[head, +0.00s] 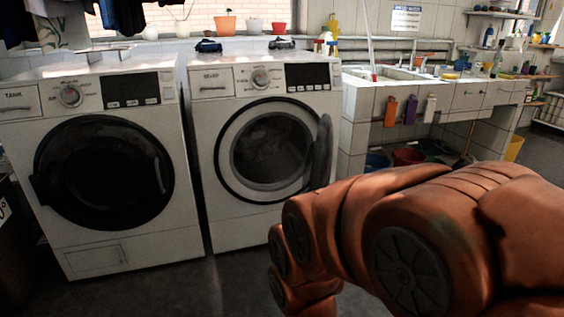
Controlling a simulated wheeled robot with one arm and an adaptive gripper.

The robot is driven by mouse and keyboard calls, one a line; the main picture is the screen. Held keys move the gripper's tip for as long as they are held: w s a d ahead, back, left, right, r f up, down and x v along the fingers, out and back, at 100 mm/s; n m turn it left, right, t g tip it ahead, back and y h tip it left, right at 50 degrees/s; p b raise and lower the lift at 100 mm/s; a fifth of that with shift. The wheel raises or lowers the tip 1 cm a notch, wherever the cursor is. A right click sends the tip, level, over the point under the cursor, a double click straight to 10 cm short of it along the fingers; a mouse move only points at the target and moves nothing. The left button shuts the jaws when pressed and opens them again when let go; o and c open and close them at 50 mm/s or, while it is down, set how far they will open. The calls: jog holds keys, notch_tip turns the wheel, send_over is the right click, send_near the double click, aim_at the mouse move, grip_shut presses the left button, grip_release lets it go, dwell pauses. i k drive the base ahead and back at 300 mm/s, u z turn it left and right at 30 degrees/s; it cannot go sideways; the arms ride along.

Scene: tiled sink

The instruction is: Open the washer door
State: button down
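Two white front-loading washers stand side by side. The left washer (184,120) has its dark round door (104,172) shut. The right washer (225,225) shows its round opening and grey drum (268,150) uncovered. Its door (322,155) stands swung out at the right side of the opening, seen nearly edge-on. My orange arm fills the lower right, in front of the right washer's lower right corner. My gripper is not visible, so its hold and its distance from the door cannot be seen.
A tiled sink counter (357,100) stands right of the washers, with bottles hanging on its front and a red bucket (408,156) beneath. Pots and toy cars (208,46) sit on the ledge behind the washers. Dark floor is clear before the washers.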

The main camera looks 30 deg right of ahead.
aim_at(322, 167)
jog(key=u, duration=0.6)
jog(key=i, duration=1.05)
jog(key=z, duration=0.35)
